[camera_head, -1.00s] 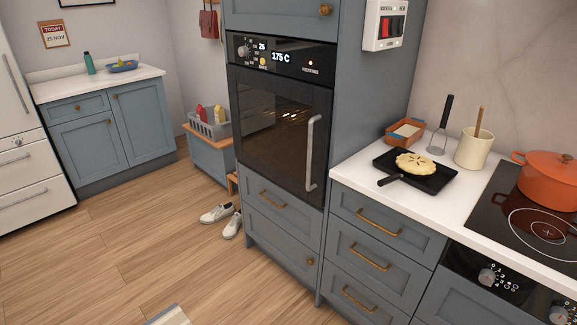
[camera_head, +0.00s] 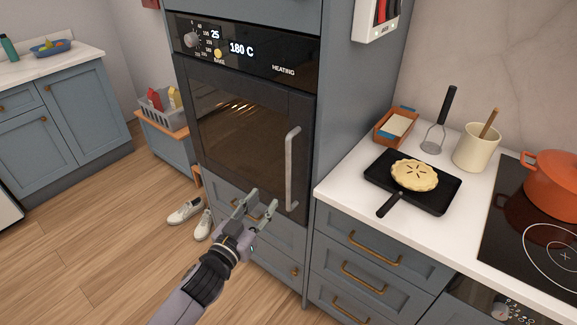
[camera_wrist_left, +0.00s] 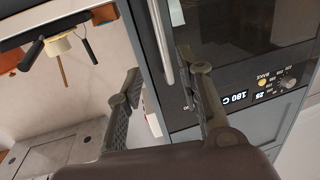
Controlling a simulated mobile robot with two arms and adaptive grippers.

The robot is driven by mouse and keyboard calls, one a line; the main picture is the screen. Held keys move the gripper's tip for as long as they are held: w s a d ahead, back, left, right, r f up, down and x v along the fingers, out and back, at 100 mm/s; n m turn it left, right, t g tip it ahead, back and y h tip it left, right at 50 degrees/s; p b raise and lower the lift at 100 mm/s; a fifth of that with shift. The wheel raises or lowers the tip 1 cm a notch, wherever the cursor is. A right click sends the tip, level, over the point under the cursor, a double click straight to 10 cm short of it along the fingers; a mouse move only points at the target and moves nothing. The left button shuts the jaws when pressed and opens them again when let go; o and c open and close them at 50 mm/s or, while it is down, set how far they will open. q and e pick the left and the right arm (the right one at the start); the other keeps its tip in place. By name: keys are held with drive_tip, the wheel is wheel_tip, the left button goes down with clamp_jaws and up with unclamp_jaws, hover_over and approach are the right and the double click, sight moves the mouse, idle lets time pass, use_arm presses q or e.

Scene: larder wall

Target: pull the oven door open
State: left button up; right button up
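The oven door (camera_head: 245,120) is dark glass in a black frame and is shut. Its upright silver handle (camera_head: 291,170) is on the door's right side. My left gripper (camera_head: 256,203) is open and empty, in front of the lower part of the door, left of the handle's lower end. In the left wrist view, which is turned nearly upside down, the handle (camera_wrist_left: 161,42) lies beyond the gap between the spread fingers (camera_wrist_left: 165,95). The fingers look apart from the handle. My right gripper is not in view.
The oven panel (camera_head: 245,47) reads 180 C and HEATING. Drawers (camera_head: 360,265) with brass pulls are below and to the right. The counter holds a pie (camera_head: 414,174) on a black pan (camera_head: 437,196).

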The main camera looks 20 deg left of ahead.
sight(287, 170)
use_arm(q)
drive_tip(key=w, duration=0.5)
drive_tip(key=w+d+p, duration=0.1)
drive_tip(key=w, duration=0.3)
drive_tip(key=w+d, duration=0.1)
drive_tip(key=w, duration=0.4)
drive_tip(key=shift+w+f+p, duration=0.1)
drive_tip(key=shift+w+p, duration=0.2)
drive_tip(key=shift+p, duration=0.1)
drive_tip(key=shift+w+d, duration=0.1)
drive_tip(key=shift+w, duration=0.15)
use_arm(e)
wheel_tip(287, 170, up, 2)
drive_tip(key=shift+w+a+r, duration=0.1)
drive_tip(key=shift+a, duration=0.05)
use_arm(q)
drive_tip(key=shift+c, duration=0.9)
clamp_jaws()
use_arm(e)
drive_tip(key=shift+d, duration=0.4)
